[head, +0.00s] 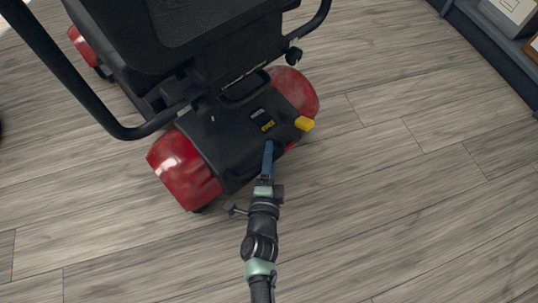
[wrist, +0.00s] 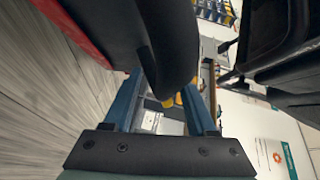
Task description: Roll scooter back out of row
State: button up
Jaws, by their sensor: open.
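The scooter (head: 232,130) stands at the upper left of the head view, with a black body, red rear fenders and a black seat above. A yellow lever (head: 304,124) sticks out at its rear right, and a small piece of yellow shows in the wrist view (wrist: 168,102). My gripper (head: 268,148) is at the scooter's rear edge, just left of the lever. In the wrist view its blue fingers (wrist: 160,84) are apart, with a rounded black part (wrist: 170,45) of the scooter between or just beyond the tips. I cannot tell whether they touch it.
Black armrest tubes (head: 75,90) curve out on both sides of the seat. A dark shelf (head: 500,45) with boxes stands at the upper right. The wood floor (head: 400,200) is clear behind and right of the scooter.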

jog(key=shift+a, duration=0.1)
jog(key=shift+s+r, duration=0.1)
jog(key=shift+s, duration=0.1)
jog(key=s+a+r+p, duration=0.1)
jog(key=s+p, duration=0.4)
jog(key=s, duration=0.7)
jog(key=shift+s+r, duration=0.2)
jog(key=shift+r, duration=0.1)
jog(key=shift+a+r+p, duration=0.1)
jog(key=shift+p, duration=0.2)
jog(key=w+b, duration=0.1)
jog(key=w, duration=0.3)
jog(key=w+f+b, duration=0.1)
jog(key=w+b, duration=0.1)
jog(key=w, duration=0.2)
jog(key=w+b, duration=0.1)
jog(key=w, duration=0.3)
jog(key=shift+w+f, duration=0.25)
jog(key=shift+f, duration=0.15)
jog(key=shift+w+d+b, duration=0.2)
jog(key=shift+w+b, duration=0.1)
jog(key=shift+w, duration=0.4)
jog(key=shift+c, duration=0.4)
